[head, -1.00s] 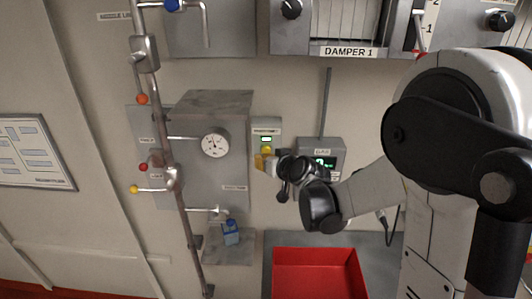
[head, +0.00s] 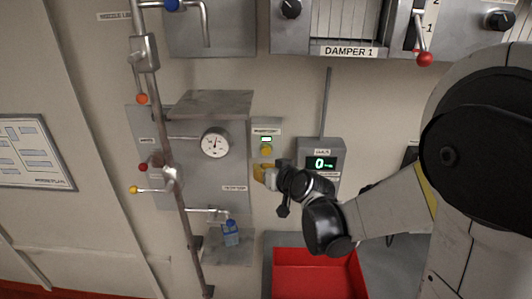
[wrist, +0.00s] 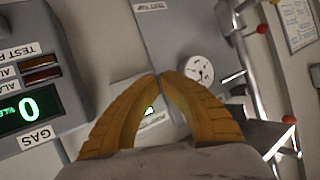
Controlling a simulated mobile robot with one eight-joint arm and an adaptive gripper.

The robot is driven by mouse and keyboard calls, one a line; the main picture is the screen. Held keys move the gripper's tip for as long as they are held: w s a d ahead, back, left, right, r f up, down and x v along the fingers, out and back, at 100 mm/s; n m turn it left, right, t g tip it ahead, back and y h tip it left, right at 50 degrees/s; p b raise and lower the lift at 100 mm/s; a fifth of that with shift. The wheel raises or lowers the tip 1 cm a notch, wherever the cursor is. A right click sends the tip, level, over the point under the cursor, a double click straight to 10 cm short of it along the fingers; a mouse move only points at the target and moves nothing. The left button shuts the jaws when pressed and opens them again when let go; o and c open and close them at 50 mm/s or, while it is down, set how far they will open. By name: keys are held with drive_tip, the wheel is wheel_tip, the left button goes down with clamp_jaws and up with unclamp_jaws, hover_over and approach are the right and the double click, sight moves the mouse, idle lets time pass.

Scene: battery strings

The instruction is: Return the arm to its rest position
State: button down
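My arm reaches in from the right of the head view, still bent and extended toward the wall. I cannot tell whether the fingertips touch anything.
A gas meter (head: 321,163) reading 0 is right of my gripper. A round gauge (head: 215,143) and a pipe with coloured-knob levers (head: 169,180) are left. A red bin (head: 308,272) is below. A red-knobbed damper lever (head: 424,59) is upper right, near my arm.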

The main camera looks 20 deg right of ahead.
drive_tip(key=s+f+g+h+b, duration=0.1)
drive_tip(key=s+f+g+b, duration=0.2)
drive_tip(key=s+f+b, duration=0.8)
drive_tip(key=s+d+f+g+h+b, duration=0.1)
drive_tip(key=s+f+g+b, duration=0.2)
drive_tip(key=s+f+b, duration=0.9)
drive_tip(key=s+b, duration=0.1)
drive_tip(key=s, duration=0.4)
drive_tip(key=shift+d+f+h, duration=0.3)
drive_tip(key=shift+h, duration=0.1)
idle(4.8)
